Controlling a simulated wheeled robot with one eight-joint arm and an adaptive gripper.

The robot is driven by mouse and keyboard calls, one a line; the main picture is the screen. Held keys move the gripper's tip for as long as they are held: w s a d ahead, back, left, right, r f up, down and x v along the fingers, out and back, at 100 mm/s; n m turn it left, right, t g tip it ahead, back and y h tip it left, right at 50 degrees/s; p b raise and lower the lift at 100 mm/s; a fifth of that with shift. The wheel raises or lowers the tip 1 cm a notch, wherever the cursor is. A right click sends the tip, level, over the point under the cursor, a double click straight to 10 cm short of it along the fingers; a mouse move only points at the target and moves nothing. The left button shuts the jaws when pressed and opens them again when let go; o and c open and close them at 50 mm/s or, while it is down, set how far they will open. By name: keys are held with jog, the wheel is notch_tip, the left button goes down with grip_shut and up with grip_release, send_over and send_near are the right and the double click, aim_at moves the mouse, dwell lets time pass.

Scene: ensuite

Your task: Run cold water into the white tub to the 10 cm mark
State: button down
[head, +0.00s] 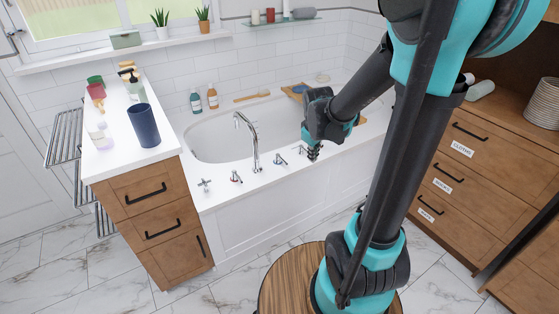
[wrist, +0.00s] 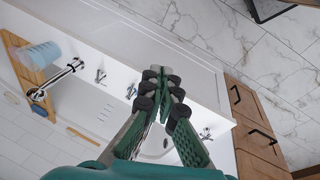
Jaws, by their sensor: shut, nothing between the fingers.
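The white tub (head: 215,150) stands against the tiled wall. Its chrome spout (head: 247,140) arches over the basin, and I see no stream from it. Along the front rim are a cross-handled tap (head: 204,185), a tap with a red mark (head: 236,177) and another tap (head: 280,161). My gripper (head: 313,154) is shut and empty, low over the rim to the right of these taps. In the wrist view its closed fingertips (wrist: 166,78) are beside a tap (wrist: 131,91); contact cannot be told. I cannot make out a blue mark or the 10 cm mark.
A drawer cabinet (head: 155,195) with a dark blue cup (head: 143,125) stands left of the tub. Labelled drawers (head: 455,180) and a round wooden stool (head: 285,285) are near my arm. Marble floor is open at front left.

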jog(key=w+a+f+n+h, duration=0.1)
jog(key=w+a+f+n, duration=0.35)
jog(key=w, duration=0.45)
jog(key=w+a+f+n+g, duration=0.1)
jog(key=w+a+f+n, duration=0.4)
jog(key=w, duration=0.3)
jog(key=w+a+f+n+h, duration=0.1)
jog(key=w+a+f+n, duration=0.2)
jog(key=w+f+n, duration=0.45)
jog(key=shift+m, duration=0.9)
jog(key=w+d+f, duration=0.1)
jog(key=f, duration=0.3)
jog(key=w+d+f, duration=0.1)
jog(key=f, duration=0.1)
jog(key=shift+w+d, duration=0.3)
